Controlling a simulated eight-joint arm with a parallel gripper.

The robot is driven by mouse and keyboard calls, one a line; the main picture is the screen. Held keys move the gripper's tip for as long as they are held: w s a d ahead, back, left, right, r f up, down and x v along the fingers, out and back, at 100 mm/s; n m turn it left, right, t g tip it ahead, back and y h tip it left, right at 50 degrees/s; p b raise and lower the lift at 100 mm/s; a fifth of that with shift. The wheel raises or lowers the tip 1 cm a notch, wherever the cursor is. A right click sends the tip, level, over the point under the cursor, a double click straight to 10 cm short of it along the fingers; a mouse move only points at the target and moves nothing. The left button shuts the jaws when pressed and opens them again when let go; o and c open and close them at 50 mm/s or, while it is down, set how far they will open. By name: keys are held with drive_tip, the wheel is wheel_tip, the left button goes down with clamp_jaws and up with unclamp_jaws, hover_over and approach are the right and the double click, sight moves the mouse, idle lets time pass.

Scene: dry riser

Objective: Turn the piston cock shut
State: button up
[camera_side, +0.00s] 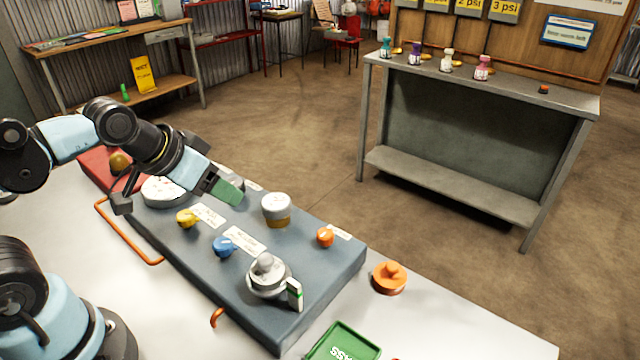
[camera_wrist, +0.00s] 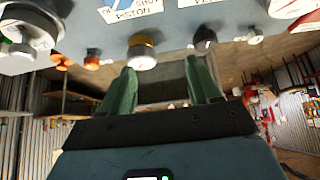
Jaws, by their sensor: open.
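The blue cock (camera_side: 224,245) sits on the dark blue-grey panel (camera_side: 325,268), with a white label (camera_side: 245,240) beside it. In the wrist view a label reading PISTON (camera_wrist: 135,10) shows at the top edge, and the blue cock is mostly out of frame. A yellow cock (camera_side: 187,218) sits further left with its own label. My gripper (camera_side: 228,190) is above the far side of the panel, apart from the blue cock. Its green fingers (camera_wrist: 160,80) are open with nothing between them.
A white-and-gold knob (camera_side: 276,208), an orange knob (camera_side: 325,237) and a silver fitting (camera_side: 268,275) stand on the panel near the cock. A round white gauge (camera_side: 163,191) lies left. An orange cap (camera_side: 389,278) and green tray (camera_side: 343,343) are on the table.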

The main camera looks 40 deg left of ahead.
drive_tip(key=m, duration=0.1)
drive_tip(key=m+g+h, duration=0.3)
drive_tip(key=m+g, duration=0.1)
drive_tip(key=m, duration=0.4)
approach(220, 243)
drive_tip(key=shift+x, duration=4.25)
drive_tip(key=shift+c, duration=0.3)
drive_tip(key=c, duration=1)
